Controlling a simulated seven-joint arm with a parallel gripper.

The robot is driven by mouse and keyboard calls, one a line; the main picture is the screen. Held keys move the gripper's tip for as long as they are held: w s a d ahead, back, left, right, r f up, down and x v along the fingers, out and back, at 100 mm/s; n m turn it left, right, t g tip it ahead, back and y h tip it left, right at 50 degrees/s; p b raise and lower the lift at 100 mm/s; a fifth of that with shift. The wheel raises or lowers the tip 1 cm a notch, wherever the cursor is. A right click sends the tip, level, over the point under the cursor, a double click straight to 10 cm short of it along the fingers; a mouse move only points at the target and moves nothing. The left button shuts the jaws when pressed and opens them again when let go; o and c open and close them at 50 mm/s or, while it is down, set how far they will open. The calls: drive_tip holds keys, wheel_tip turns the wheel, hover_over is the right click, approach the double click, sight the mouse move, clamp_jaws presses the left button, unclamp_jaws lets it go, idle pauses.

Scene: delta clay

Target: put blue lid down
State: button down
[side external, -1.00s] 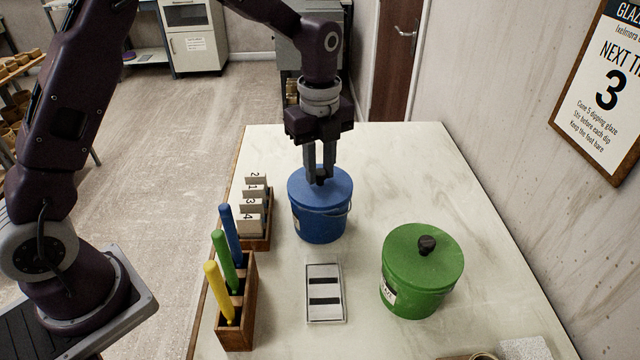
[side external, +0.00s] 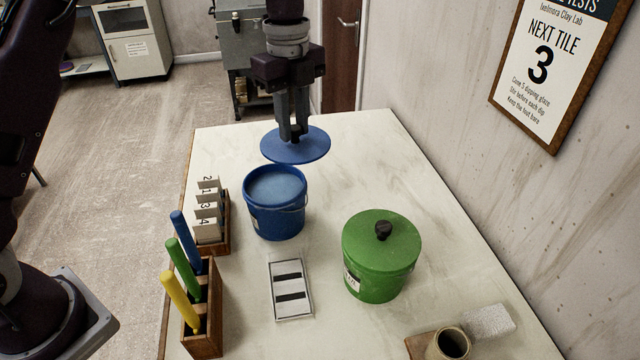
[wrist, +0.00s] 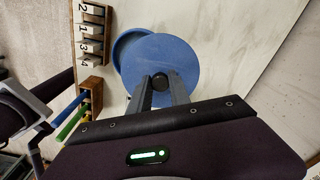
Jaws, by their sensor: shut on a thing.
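My gripper (side external: 293,133) is shut on the dark knob of the blue lid (side external: 312,148) and holds it in the air. The lid is roughly level, above and a little behind and right of the blue bucket (side external: 275,215). The bucket stands open on the table, and pale blue glaze shows inside. In the wrist view the lid (wrist: 172,62) covers much of the bucket (wrist: 124,46), whose left rim shows past it. My gripper also shows in the wrist view (wrist: 160,84), its fingers at the knob.
A green lidded bucket (side external: 375,275) stands to the right. A tile rack (side external: 224,225) and a wooden holder (side external: 213,325) with blue, green and yellow handles line the left edge. A tray with two dark bars (side external: 290,308) lies in front. The table behind and right of the blue bucket is clear.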

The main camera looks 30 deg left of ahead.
drive_tip(key=w+d+f, duration=0.6)
drive_tip(key=d+f, duration=0.2)
drive_tip(key=d, duration=0.1)
drive_tip(key=f, duration=0.6)
drive_tip(key=d+f, duration=0.1)
drive_tip(key=f, duration=0.3)
drive_tip(key=shift+s, duration=0.1)
drive_tip(key=c, duration=1.2)
unclamp_jaws()
drive_tip(key=shift+f, duration=0.15)
